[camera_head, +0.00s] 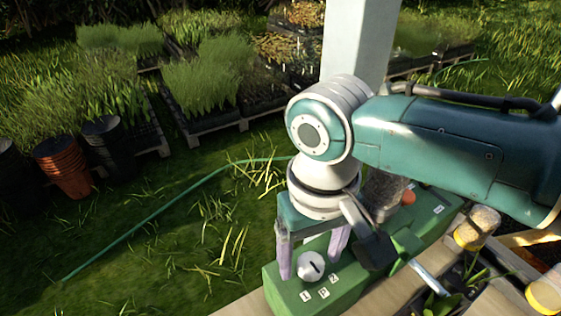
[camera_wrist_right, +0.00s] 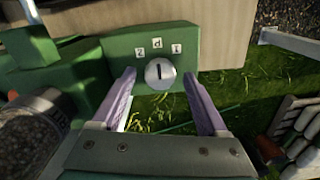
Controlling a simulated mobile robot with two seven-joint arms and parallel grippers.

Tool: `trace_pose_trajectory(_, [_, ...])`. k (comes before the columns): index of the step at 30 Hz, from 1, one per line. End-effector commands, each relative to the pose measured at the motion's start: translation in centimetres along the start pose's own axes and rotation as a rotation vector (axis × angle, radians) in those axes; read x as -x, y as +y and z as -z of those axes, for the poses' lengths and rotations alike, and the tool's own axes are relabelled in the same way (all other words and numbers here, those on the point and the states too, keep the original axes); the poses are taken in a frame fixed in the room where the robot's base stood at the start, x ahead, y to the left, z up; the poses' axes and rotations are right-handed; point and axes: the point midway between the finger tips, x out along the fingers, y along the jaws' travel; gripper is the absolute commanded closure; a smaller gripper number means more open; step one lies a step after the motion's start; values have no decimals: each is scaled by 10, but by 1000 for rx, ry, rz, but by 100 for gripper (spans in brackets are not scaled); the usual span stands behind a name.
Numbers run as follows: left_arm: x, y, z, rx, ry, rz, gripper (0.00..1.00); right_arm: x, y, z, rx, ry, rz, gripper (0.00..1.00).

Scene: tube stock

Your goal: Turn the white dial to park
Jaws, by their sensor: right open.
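The white dial (camera_head: 311,267) is a round knob with a dark bar, near the front end of the green box (camera_head: 350,285). The middle letter looks like an upside-down P; I cannot tell which end of the bar is the pointer. My right gripper (camera_head: 310,263) points down with pale purple fingers open on either side of the dial. The fingers look apart from it; whether they are level with it is unclear. My left gripper is not in view.
An orange knob (camera_head: 408,197) and a clear container stand farther back on the box. Yellow-lidded jars (camera_head: 476,228) and plants lie to the right. A white post (camera_head: 359,40) rises behind my right arm. Grass with a green hose (camera_head: 150,235) lies left.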

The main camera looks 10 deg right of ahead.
Motion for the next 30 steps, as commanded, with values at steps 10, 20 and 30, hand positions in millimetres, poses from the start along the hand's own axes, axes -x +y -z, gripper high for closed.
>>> trace_pose_trajectory(10, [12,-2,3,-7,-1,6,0,34,0,1,1,4,1,24])
trace_pose_trajectory(20, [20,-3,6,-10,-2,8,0,91,0,1,0,3,0,24])
trace_pose_trajectory(30, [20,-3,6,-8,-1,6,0,100,0,0,-1,0,0,24])
